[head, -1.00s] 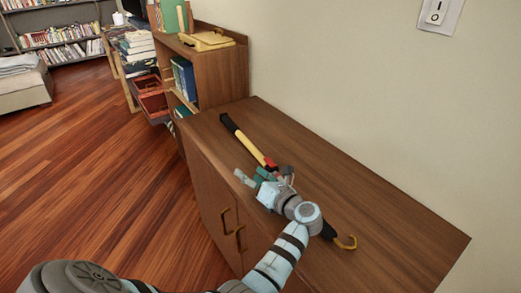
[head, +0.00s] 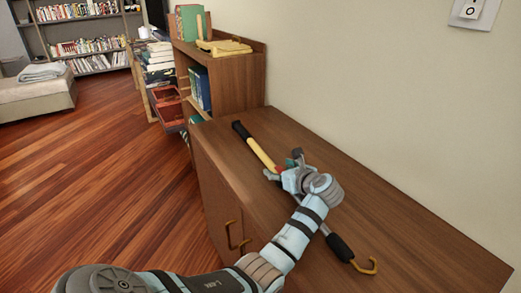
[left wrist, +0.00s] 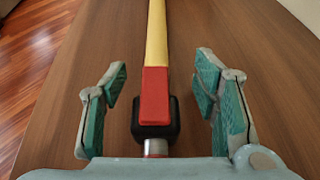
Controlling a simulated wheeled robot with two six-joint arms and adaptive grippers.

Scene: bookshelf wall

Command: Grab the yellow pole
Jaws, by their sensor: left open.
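The yellow pole (head: 262,153) lies along the wooden cabinet top. It has a black far end, a red band and, at the near end, a black grip with a yellow hook (head: 366,267). My left gripper (head: 284,165) is open above its middle and covers part of it in the head view. In the left wrist view, the yellow shaft (left wrist: 157,35), red band (left wrist: 155,95) and a black collar run between the two teal-padded fingers (left wrist: 160,85). Gaps show on both sides, so neither finger touches the pole. My right gripper is not in view.
The cabinet top (head: 420,240) is otherwise bare, with a wall along its back. A taller shelf (head: 235,75) with books and a yellow item (head: 225,47) on top stands beyond the pole's far end. Open wooden floor (head: 90,160) lies to the left.

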